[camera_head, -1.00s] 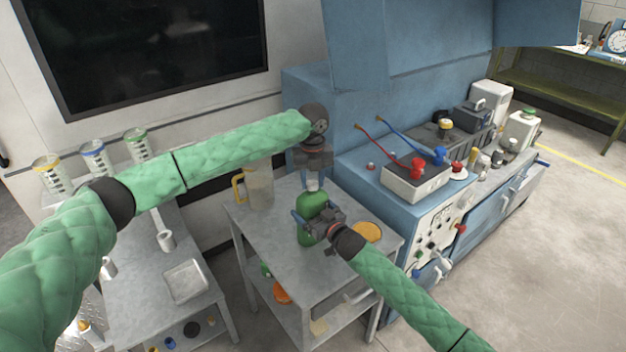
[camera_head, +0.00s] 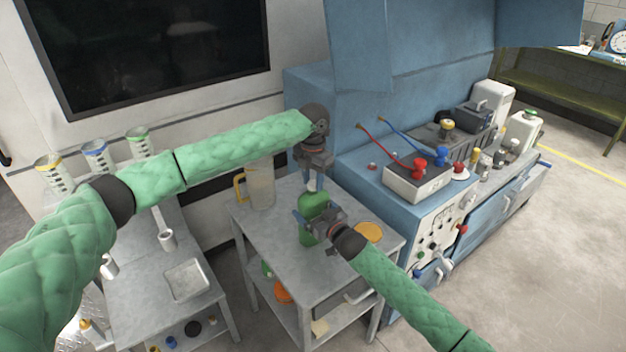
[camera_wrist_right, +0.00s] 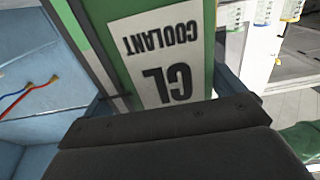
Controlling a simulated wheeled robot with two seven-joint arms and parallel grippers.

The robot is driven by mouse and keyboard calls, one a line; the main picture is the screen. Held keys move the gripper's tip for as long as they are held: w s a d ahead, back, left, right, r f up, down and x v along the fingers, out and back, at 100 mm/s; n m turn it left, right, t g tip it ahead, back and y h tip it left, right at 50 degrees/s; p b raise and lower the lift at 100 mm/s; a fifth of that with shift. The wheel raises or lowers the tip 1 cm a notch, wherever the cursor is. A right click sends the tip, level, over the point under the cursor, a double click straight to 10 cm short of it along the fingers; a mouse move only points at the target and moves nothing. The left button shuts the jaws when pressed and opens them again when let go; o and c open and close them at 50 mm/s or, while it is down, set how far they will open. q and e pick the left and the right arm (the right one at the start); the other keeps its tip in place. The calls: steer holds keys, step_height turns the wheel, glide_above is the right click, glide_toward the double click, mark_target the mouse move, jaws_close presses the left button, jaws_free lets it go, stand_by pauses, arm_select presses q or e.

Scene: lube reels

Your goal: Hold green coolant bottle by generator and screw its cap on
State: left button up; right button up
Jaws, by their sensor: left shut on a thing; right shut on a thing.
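The green coolant bottle (camera_head: 313,203) stands upright on the grey metal table beside the blue generator. My right gripper (camera_head: 318,220) is shut around its body from the front right. In the right wrist view the bottle's white label (camera_wrist_right: 165,55) reads COOLANT and CL, upside down, close against the gripper. My left gripper (camera_head: 315,185) points straight down over the bottle's neck, with its fingers shut at the bottle's top. The cap is largely hidden between these fingers, and I cannot tell how it sits on the neck.
A clear jug with a yellow handle (camera_head: 259,187) stands behind the bottle to the left. An orange-yellow disc (camera_head: 368,232) lies right of it. The blue generator (camera_head: 385,205) borders the table on the right. A lower table (camera_head: 150,310) with a tray is at left.

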arm_select(q)
steer(key=o, duration=1)
steer(key=shift+a+r, duration=0.1)
steer(key=shift+c, duration=0.2)
steer(key=shift+r, duration=2.2)
